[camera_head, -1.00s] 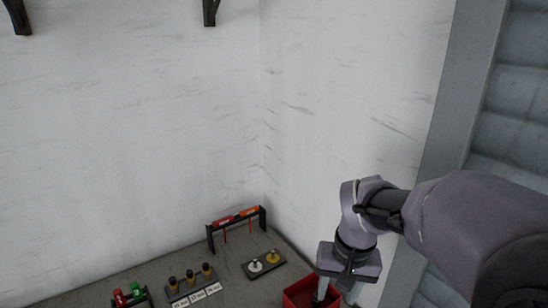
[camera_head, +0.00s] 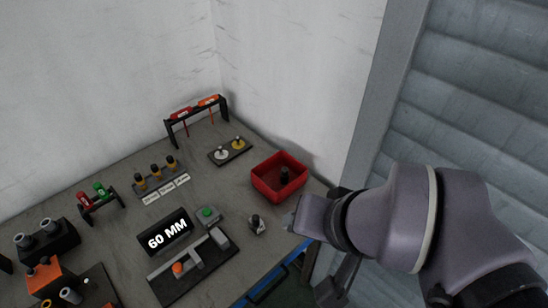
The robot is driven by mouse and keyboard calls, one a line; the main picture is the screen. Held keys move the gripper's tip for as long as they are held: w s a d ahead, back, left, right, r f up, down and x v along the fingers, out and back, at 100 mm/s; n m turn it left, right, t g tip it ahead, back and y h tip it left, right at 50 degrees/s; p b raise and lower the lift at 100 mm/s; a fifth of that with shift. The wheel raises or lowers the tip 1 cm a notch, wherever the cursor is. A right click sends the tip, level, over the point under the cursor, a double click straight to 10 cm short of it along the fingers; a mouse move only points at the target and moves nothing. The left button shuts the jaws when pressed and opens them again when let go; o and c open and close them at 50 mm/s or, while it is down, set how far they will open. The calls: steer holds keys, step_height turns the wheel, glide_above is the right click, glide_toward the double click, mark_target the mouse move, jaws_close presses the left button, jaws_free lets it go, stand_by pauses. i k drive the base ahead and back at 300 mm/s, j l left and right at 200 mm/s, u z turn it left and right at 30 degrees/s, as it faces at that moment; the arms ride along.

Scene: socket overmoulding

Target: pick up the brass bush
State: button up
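A small black plate (camera_head: 217,158) near the back of the bench holds a yellow, brass-coloured piece (camera_head: 238,142) and a silver piece (camera_head: 221,154), each with a pin standing up. The yellow piece looks the most like the brass bush, but it is too small to be sure. My gripper (camera_head: 292,222) is at the right, in front of the red bin and well apart from the plate. Its fingertips are barely visible, so I cannot see whether it is open or holds anything.
A red bin (camera_head: 262,184) holds a dark object (camera_head: 285,175). A small grey part (camera_head: 256,224) stands near my gripper. A "60 MM" display (camera_head: 166,232), a green button box (camera_head: 207,215) and a black fixture (camera_head: 165,286) are nearer. A tool rack (camera_head: 170,130) stands behind the plate.

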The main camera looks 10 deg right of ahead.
mark_target(156, 171)
steer(key=j+u, duration=0.2)
steer(key=u, duration=0.9)
